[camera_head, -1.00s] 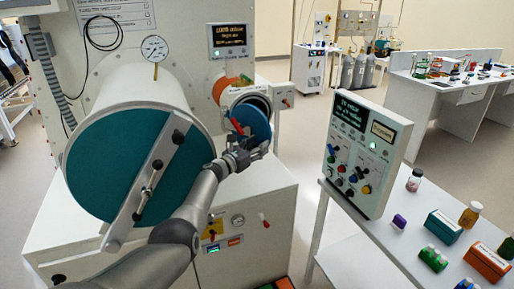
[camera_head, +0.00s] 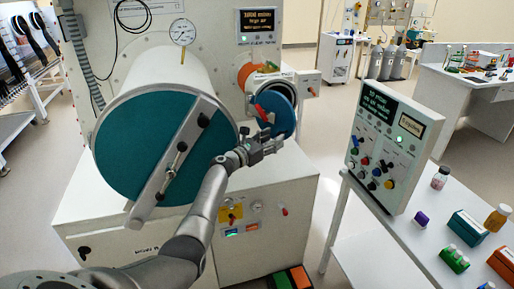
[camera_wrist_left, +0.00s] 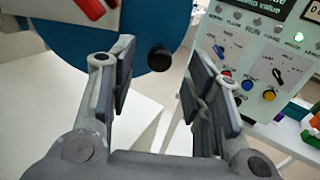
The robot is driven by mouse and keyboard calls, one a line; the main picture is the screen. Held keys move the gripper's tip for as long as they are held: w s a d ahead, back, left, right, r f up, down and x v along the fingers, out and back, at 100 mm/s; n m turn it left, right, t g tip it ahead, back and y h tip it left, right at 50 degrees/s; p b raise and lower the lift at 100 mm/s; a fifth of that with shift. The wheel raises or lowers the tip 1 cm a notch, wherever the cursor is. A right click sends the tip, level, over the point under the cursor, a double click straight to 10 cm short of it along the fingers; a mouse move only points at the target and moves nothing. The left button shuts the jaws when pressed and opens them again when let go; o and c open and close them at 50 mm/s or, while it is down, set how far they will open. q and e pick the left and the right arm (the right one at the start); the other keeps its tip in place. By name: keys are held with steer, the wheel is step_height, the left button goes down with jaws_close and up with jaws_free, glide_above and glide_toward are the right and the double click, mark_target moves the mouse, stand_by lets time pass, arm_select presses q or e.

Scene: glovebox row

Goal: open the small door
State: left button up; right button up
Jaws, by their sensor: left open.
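The small door (camera_head: 284,112) is a blue disc with a red handle (camera_head: 264,114) on the small round port (camera_head: 267,84) right of the big chamber. It stands swung partly out, with a gap showing the port's opening behind it. My left gripper (camera_head: 272,146) is just below the door, empty. In the left wrist view its two fingers are spread apart, with the blue door (camera_wrist_left: 150,30) and a black knob (camera_wrist_left: 159,58) beyond them. The knob appears between the fingers, not gripped. My right gripper is out of view.
The big chamber's teal door (camera_head: 150,130) with its diagonal bar is close left of my arm. A control panel (camera_head: 388,145) stands on a white table (camera_head: 380,235) to the right, beside bottles and boxes. Open floor lies between.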

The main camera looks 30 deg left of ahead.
arm_select(q)
steer(key=v, duration=0.7)
